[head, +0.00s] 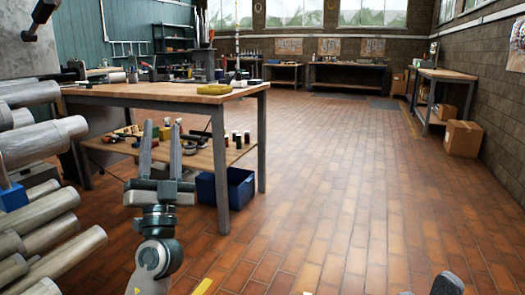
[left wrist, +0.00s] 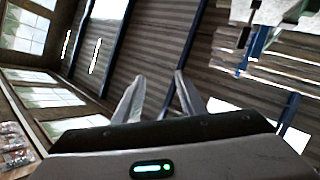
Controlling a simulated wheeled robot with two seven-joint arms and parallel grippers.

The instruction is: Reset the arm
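My left gripper (head: 161,150) stands raised in the lower left of the head view, with its fingers pointing up. Its two fingers are apart with nothing between them. The left wrist view also shows the two fingers (left wrist: 157,98) spread and empty, against the ceiling and windows. The gripper appears in front of the workbench's lower shelf in the head view and holds nothing. My right gripper is not clearly visible; only small parts of my body show at the bottom edge of the head view.
A workbench (head: 165,92) with tools stands at left. A blue bin (head: 240,187) sits under it. Stacked metal cylinders (head: 40,145) fill the left edge. A cardboard box (head: 463,138) stands near a right-hand bench (head: 447,74). The brick floor (head: 345,190) in the middle is clear.

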